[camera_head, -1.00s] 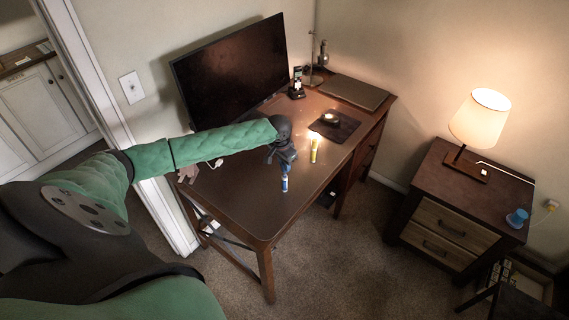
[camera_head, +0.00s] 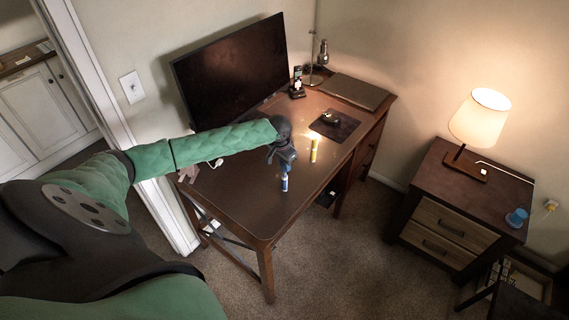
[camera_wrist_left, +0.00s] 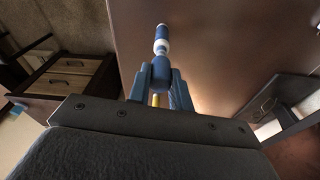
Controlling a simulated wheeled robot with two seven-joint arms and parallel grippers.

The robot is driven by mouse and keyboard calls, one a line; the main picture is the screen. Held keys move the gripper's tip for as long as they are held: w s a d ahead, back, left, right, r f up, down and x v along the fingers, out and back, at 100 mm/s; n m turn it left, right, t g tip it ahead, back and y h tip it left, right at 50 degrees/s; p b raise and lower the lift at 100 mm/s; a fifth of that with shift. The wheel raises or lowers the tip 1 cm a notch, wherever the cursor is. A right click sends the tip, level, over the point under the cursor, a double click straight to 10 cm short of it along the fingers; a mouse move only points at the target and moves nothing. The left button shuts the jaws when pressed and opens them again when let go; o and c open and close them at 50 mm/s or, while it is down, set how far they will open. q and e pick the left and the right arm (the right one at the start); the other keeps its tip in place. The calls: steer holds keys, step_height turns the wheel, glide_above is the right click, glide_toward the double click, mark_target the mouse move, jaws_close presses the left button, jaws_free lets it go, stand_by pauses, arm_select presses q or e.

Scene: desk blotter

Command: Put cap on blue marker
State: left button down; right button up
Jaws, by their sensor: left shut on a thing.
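The blue marker (camera_head: 284,185) stands upright near the front of the brown desk, blue with a white band. It also shows in the left wrist view (camera_wrist_left: 161,34), beyond my fingertips. My left gripper (camera_head: 285,167) is right above it, with its fingers pointing down. In the left wrist view, my left gripper (camera_wrist_left: 160,82) is shut on the blue cap (camera_wrist_left: 160,68), which lines up with the marker. I cannot tell whether the cap is fully seated. My right gripper is not in view.
A yellow marker (camera_head: 314,150) stands on the desk (camera_head: 235,195), to the right of the gripper. A mouse (camera_head: 330,118) on a dark pad (camera_head: 345,130), a laptop (camera_head: 353,92) and a monitor (camera_head: 232,70) are farther back. The desk's front left is mostly clear.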

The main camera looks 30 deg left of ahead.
mark_target(283, 163)
arm_select(q)
steer(key=shift+f, duration=0.7)
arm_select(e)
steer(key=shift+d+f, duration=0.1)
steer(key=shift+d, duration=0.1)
arm_select(q)
steer(key=shift+f, duration=0.75)
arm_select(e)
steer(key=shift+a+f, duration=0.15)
arm_select(q)
steer(key=c, duration=1.2)
jaws_free()
steer(key=shift+b, duration=0.35)
steer(key=shift+r, duration=0.25)
steer(key=r+b, duration=0.1)
steer(key=r, duration=0.1)
steer(key=r+b, duration=0.1)
steer(key=s+r+b, duration=0.1)
steer(key=r, duration=0.1)
steer(key=shift+a+r, duration=0.15)
steer(key=shift+r, duration=0.2)
steer(key=shift+r+b, duration=0.3)
steer(key=shift+r, duration=0.4)
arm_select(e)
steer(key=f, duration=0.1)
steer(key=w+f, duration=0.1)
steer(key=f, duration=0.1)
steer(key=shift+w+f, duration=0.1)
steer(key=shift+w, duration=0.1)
